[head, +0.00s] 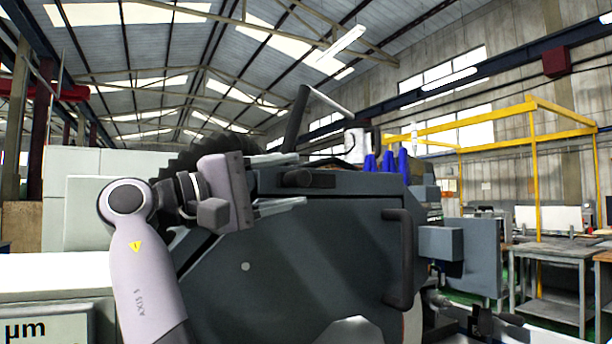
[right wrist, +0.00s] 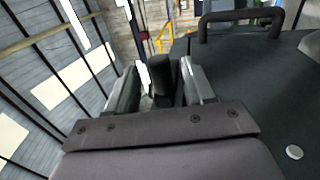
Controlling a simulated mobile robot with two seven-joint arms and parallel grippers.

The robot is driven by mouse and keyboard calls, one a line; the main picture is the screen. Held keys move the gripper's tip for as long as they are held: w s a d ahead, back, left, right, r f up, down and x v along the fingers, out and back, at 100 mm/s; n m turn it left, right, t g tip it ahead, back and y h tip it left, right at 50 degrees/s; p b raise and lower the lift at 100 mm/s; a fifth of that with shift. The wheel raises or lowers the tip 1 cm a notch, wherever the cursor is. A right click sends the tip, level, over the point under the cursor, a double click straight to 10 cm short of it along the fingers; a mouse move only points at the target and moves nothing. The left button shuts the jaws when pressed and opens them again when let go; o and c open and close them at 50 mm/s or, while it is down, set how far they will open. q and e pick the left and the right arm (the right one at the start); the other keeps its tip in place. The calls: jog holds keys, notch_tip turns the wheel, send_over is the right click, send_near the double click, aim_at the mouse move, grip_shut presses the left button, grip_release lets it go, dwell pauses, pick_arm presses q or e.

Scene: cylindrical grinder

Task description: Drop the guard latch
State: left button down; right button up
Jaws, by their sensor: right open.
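The guard is a large dark grey panel (head: 300,250) on the machine. A short dark cylinder (head: 312,179), which looks like the guard latch, sticks out near its upper edge. My right gripper (head: 290,181) reaches in from the left with its fingers apart, one above and one below this cylinder. In the right wrist view the dark cylinder (right wrist: 163,78) stands between the two open fingers (right wrist: 160,85). I cannot tell whether either finger touches it. My left gripper is not in view.
A black bar handle (head: 400,258) stands on the guard's right side, and a small round button (head: 245,266) sits lower left. A dark upright lever (head: 296,118) and blue nozzles (head: 388,163) rise behind the top edge. Workbenches and a yellow frame (head: 532,170) are at right.

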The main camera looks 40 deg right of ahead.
aim_at(308, 178)
jog(key=shift+x, duration=2.35)
grip_shut()
jog(key=shift+f, duration=0.1)
